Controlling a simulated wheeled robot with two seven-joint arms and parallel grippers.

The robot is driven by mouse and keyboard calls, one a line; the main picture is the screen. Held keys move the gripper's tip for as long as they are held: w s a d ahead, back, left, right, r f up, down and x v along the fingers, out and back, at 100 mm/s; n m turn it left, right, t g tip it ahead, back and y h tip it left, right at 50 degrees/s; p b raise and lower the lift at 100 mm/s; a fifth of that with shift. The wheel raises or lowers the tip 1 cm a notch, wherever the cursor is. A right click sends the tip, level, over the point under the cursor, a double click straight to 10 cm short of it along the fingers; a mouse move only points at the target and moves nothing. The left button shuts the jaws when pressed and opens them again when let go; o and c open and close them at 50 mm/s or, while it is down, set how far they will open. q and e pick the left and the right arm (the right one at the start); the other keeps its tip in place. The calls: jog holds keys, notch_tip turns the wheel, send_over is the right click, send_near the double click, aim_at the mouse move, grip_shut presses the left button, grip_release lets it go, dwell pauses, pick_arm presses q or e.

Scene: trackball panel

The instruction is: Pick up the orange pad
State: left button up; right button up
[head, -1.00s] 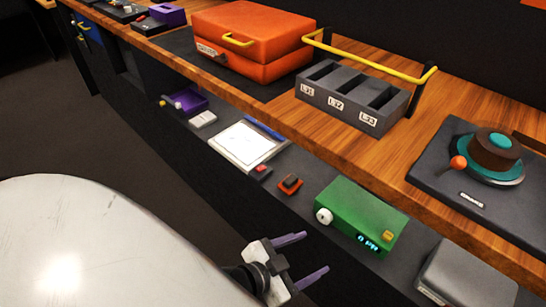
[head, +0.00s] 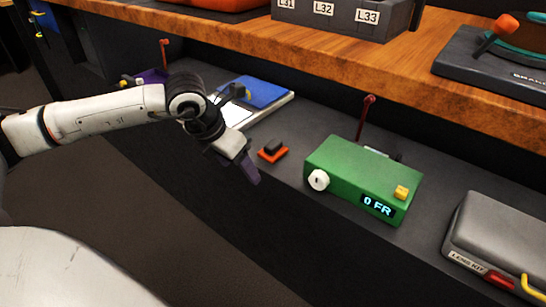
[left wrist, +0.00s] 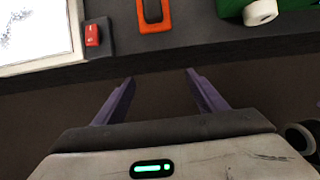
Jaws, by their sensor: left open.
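My right gripper is not in view.
The green box (head: 365,175) with a white knob stands right of the pad. A white sheet with a blue item (head: 258,92) lies behind my left wrist. A small red object (left wrist: 92,35) is left of the pad. The wooden upper shelf (head: 240,48) overhangs behind. A grey case (head: 505,235) is at right.

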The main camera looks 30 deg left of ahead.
aim_at(270, 146)
pick_arm(q)
jog(key=w, duration=0.6)
jog(key=shift+w+d+b, duration=0.25)
jog(key=shift+d+b, duration=0.05)
jog(key=shift+d, duration=0.1)
jog(key=w, duration=0.3)
jog(key=w+b, duration=0.1)
jog(key=shift+w+d+f, duration=0.2)
jog(key=shift+w+f, duration=0.1)
jog(key=shift+f, duration=0.3)
jog(key=c, duration=1.2)
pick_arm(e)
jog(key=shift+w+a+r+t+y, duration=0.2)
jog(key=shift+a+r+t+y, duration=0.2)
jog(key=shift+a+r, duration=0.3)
pick_arm(q)
jog(key=shift+r, duration=0.15)
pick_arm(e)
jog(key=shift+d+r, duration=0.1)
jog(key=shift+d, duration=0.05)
